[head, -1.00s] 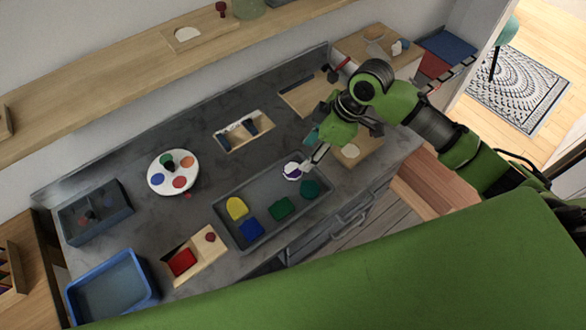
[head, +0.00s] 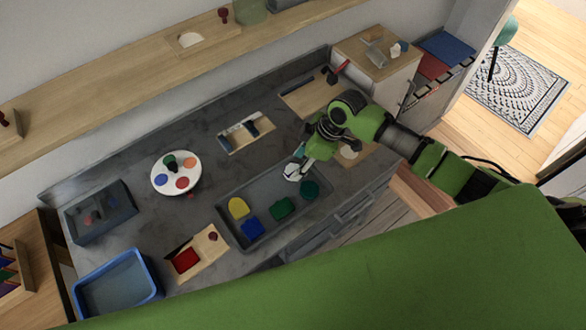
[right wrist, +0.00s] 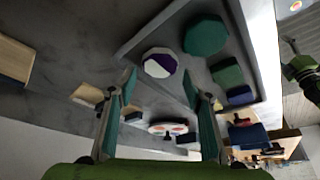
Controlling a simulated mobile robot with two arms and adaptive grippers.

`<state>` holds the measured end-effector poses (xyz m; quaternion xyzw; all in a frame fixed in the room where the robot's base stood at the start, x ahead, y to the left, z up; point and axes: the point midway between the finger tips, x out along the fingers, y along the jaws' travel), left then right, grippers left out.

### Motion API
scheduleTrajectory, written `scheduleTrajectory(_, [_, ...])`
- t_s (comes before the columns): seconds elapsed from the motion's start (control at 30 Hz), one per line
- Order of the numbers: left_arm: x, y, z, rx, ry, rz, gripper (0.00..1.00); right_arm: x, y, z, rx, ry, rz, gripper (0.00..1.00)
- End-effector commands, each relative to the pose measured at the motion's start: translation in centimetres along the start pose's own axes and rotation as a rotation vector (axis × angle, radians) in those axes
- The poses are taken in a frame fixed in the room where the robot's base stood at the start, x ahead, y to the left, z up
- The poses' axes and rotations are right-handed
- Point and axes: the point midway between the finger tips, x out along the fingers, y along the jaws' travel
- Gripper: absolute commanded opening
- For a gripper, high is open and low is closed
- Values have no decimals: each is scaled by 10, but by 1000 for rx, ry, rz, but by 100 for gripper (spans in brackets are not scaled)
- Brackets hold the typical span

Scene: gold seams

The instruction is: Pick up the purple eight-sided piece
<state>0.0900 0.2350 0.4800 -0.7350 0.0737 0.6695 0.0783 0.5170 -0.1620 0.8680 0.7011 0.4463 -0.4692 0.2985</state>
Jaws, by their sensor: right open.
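The purple eight-sided piece, with a white part on its top, lies in the grey tray (head: 228,222). It shows clearly in the right wrist view (right wrist: 160,63), just beyond the fingertips.
In the tray are a dark green eight-sided piece (head: 309,189) close by, a green piece (head: 281,208), a blue piece (head: 251,228) and a yellow piece (head: 238,207). A white round palette (head: 176,173) and a blue bin (head: 118,284) stand to the left.

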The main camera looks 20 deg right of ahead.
Motion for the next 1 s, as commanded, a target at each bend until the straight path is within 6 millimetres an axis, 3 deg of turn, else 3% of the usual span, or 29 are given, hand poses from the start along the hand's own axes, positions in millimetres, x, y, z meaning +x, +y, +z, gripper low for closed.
scheduleTrajectory(0.23, [-10, 0, -1, 0, -1, 0, 62, 28, 0, 1, 0, 0, -1, 46])
scheduleTrajectory(0.53, [-10, 0, 0, 0, -1, 0, 62, 32, 0, 2, -1, 0, 0, 46])
scheduleTrajectory(0.67, [-10, 0, 0, 0, -1, 0, 62, 32, 0, 2, -1, 1, 0, 14])
scheduleTrajectory(1.0, [-10, 0, 0, 0, -2, 0, 62, 31, 0, 1, -1, 2, 1, 14])
